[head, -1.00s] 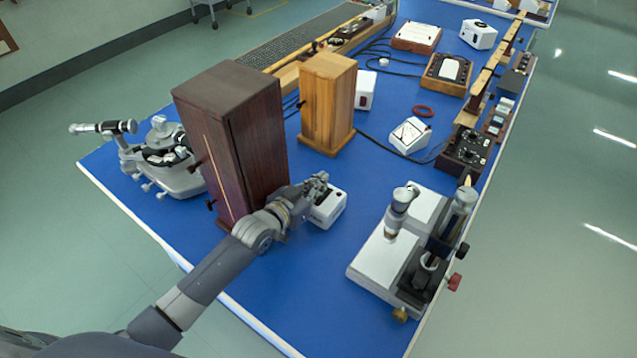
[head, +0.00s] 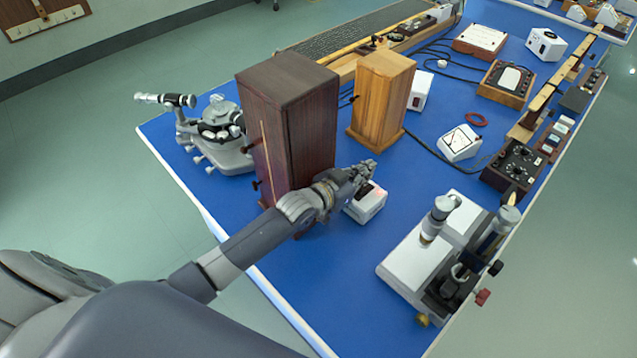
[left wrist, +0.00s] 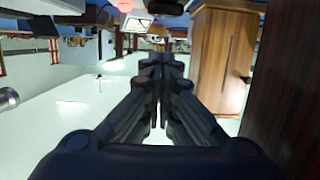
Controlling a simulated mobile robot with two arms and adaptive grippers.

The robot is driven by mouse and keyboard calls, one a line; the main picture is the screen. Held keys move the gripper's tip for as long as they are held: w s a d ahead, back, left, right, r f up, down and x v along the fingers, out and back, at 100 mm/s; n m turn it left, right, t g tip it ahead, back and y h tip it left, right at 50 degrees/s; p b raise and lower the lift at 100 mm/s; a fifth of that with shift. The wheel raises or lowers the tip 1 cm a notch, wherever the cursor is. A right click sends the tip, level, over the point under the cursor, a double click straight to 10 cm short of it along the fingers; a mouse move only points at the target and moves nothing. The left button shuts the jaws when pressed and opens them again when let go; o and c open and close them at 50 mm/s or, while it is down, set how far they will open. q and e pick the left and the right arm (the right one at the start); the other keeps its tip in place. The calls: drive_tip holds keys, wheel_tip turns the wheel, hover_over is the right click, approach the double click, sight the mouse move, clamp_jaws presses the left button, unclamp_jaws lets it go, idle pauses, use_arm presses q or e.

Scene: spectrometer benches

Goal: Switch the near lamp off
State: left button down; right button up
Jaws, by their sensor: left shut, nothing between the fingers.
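My left gripper (head: 366,170) is shut and empty. In the head view its fingertips show just above and behind a small white box (head: 366,207); I cannot tell if they touch it. The box has a small reddish mark on its top, partly beside the fingers. A tall dark wood housing (head: 285,120) stands left of the gripper, and a lighter wood housing (head: 380,100) stands behind. I cannot tell for sure which is the near lamp. In the left wrist view the shut fingers (left wrist: 160,68) point forward, with the light housing (left wrist: 215,65) to their right. My right gripper is out of view.
A grey instrument (head: 215,135) stands at the table's left edge. A microscope-like device on a pale base (head: 415,262) stands at the front right. Bare blue tabletop (head: 320,275) shows in front.

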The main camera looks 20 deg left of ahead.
use_arm(q)
drive_tip(key=shift+s+a+r+b, duration=0.15)
drive_tip(key=shift+s+r+b, duration=0.25)
drive_tip(key=shift+s, duration=0.15)
drive_tip(key=r+b+v, duration=0.2)
drive_tip(key=v, duration=1.6)
drive_tip(key=shift+r, duration=0.45)
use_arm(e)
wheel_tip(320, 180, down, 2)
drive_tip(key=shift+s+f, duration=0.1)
use_arm(q)
drive_tip(key=shift+a+f, duration=0.1)
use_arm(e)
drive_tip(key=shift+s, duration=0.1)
